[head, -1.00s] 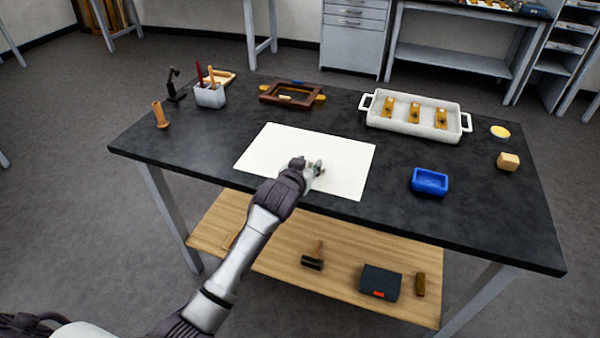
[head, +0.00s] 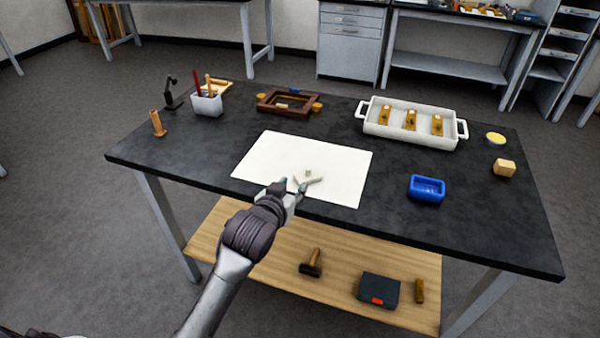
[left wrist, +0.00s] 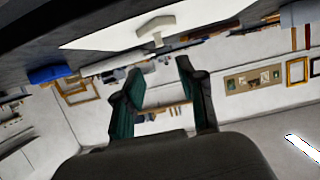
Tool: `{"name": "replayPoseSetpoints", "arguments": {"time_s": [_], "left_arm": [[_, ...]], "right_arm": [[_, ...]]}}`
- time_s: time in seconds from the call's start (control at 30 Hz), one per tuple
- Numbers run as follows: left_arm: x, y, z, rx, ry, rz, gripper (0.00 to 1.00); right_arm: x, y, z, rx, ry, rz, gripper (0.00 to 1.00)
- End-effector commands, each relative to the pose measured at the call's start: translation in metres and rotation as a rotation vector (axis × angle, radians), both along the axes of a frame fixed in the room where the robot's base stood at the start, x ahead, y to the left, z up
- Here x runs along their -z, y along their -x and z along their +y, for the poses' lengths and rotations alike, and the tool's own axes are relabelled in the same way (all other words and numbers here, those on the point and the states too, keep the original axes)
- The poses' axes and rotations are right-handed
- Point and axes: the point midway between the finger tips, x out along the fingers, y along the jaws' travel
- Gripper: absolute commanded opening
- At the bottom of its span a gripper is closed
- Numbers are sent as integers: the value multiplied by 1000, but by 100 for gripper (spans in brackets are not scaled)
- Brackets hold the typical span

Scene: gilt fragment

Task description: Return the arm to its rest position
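My left gripper (head: 294,187) is at the front edge of the white sheet (head: 262,158), its fingers spread apart with nothing between them. A small pale piece (head: 309,178) lies on the sheet just beyond the fingertips. In the left wrist view the gripper (left wrist: 160,75) shows its two dark-green-padded fingers well apart, and the pale piece (left wrist: 155,25) is ahead of them, clear of both. The sheet also shows there as a bright band (left wrist: 100,30). My right gripper is not in view.
The dark tabletop (head: 200,160) holds a blue tray (head: 427,188), a white handled tray (head: 376,131) with several gilt pieces, a brown frame (head: 262,106), a tool cup (head: 207,104) and a wooden block (head: 503,168). A lower shelf (head: 350,254) carries a hammer (head: 311,268) and dark box (head: 379,290).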

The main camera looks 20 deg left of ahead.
Motion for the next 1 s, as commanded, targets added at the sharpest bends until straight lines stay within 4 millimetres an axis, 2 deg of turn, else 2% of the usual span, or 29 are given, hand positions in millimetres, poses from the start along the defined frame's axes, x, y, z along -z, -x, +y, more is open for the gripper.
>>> {"name": "replayPoseSetpoints", "arguments": {"time_s": [0.17, 0.27, 0.37, 0.43, 0.5, 0.6, 0.8, 1.0], "left_arm": [[3, 2, 0, 0, -1, 9, 40], [21, 20, 2, 0, -8, 70, 40], [55, 61, 5, 2, -26, 203, 40], [81, 100, 8, 9, -42, 321, 40], [100, 135, 11, 18, -58, 426, 40], [118, 176, 13, 35, -74, 542, 40], [136, 242, 16, 67, -98, 718, 40], [144, 299, 18, 101, -115, 869, 40]], "right_arm": [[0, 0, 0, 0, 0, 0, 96], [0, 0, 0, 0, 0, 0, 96], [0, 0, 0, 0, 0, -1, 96], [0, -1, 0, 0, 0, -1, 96], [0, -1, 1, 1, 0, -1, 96], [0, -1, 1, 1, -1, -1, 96], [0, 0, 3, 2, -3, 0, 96], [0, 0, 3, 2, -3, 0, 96]]}}
